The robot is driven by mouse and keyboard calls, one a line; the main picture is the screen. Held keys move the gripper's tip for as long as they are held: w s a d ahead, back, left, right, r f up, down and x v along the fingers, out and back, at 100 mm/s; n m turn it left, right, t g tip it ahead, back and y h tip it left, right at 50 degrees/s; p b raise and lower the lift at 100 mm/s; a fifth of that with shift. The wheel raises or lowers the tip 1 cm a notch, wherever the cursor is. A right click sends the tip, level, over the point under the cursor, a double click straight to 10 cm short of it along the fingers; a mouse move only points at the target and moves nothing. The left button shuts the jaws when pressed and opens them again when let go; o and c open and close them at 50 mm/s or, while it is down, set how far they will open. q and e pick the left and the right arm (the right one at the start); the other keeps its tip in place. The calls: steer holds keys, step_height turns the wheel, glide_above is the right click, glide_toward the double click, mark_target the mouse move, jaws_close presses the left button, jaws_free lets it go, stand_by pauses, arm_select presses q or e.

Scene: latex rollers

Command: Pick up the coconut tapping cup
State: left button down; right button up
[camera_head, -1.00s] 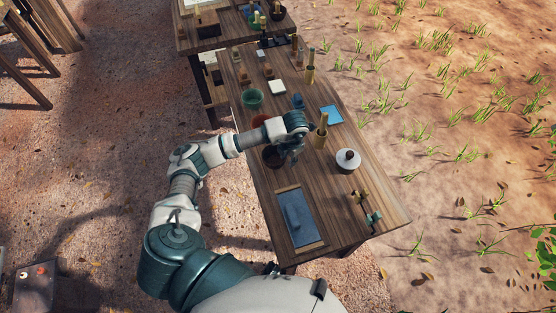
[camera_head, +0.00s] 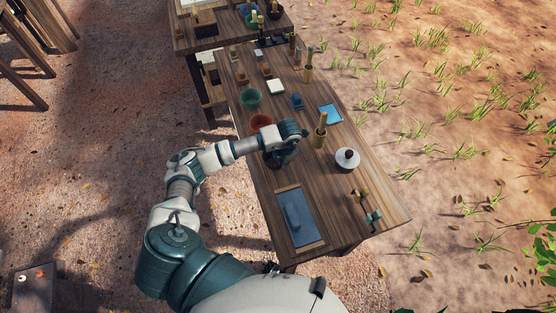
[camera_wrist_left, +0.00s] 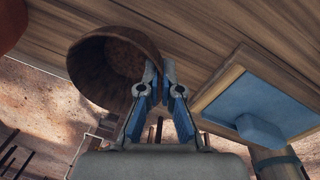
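The coconut tapping cup (camera_wrist_left: 120,55) is a dark brown bowl at the upper left of the left wrist view, its opening turned toward the camera. In the head view it is mostly hidden behind my left gripper (camera_head: 284,156). My left gripper (camera_wrist_left: 158,76) has its fingertips close together at the cup's right rim. One finger overlaps the opening and the other is outside, with the wall apparently pinched between them. I cannot tell whether the cup touches the table. My right gripper is not in view.
On the wooden table (camera_head: 345,205), a blue tray (camera_head: 294,222) lies at the near end. A reddish bowl (camera_head: 262,121) and a green bowl (camera_head: 251,97) stand farther back. A bamboo upright (camera_head: 320,130) and a white-lidded round pot (camera_head: 347,159) stand to the right.

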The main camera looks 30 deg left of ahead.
arm_select(q)
steer(key=shift+a, duration=0.3)
steer(key=shift+a+r, duration=0.25)
steer(key=r, duration=0.6)
steer(key=d+r, duration=0.1)
steer(key=r, duration=0.2)
steer(key=shift+r, duration=0.2)
steer(key=shift+a, duration=0.4)
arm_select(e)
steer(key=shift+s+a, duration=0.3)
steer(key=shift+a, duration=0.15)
